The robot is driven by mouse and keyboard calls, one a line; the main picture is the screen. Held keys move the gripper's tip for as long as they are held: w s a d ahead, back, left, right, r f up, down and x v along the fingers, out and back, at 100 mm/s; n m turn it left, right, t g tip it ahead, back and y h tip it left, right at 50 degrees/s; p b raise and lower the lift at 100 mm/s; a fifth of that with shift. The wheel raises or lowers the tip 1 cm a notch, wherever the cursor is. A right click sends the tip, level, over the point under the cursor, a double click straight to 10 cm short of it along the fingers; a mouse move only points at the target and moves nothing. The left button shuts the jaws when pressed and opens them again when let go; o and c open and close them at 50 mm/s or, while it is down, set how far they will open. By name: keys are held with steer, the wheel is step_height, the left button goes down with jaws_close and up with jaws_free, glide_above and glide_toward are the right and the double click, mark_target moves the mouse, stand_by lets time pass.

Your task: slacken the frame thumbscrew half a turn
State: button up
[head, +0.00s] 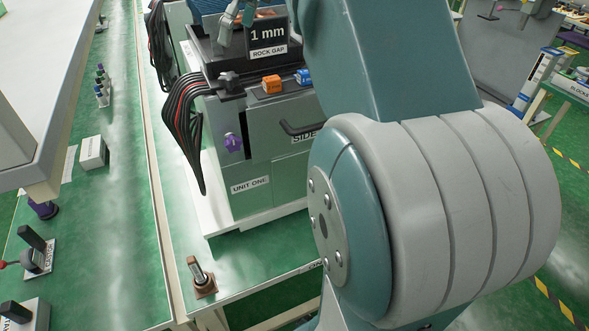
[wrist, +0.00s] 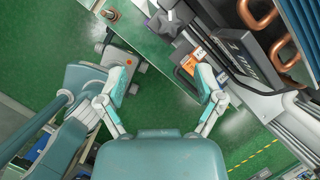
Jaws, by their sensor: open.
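In the head view, a black lobed knob (head: 229,82) stands on the top front-left corner of the UNIT ONE machine (head: 250,184). A purple knob (head: 232,142) sits lower on its front face. I cannot tell for sure which is the frame thumbscrew. My gripper (head: 238,18) shows partly at the top of the head view, above the machine near the 1 mm sign. In the wrist view my gripper (wrist: 166,78) is open and empty, its fingers wide apart. An orange block (wrist: 194,60) lies near its right fingertip.
Orange (head: 271,84) and blue (head: 303,77) blocks sit beside the black knob. Black and red cables (head: 186,110) hang at the machine's left. A handle (head: 300,128) juts from its front. My arm hides much of the right side. The green bench (head: 240,262) is mostly clear in front.

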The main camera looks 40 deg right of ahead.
steer(key=s+a+f+n, duration=0.4)
steer(key=f+n, duration=0.4)
steer(key=n, duration=0.2)
steer(key=s+a+f+n+t+h, duration=0.1)
steer(key=s+a+f+n, duration=0.3)
steer(key=f+n, duration=0.3)
steer(key=s+a+f+n, duration=0.4)
steer(key=s+f+n, duration=0.2)
steer(key=n, duration=0.6)
step_height(320, 180, down, 3)
steer(key=shift+a+r+n, duration=0.15)
steer(key=shift+a+n, duration=0.15)
steer(key=shift+a, duration=0.1)
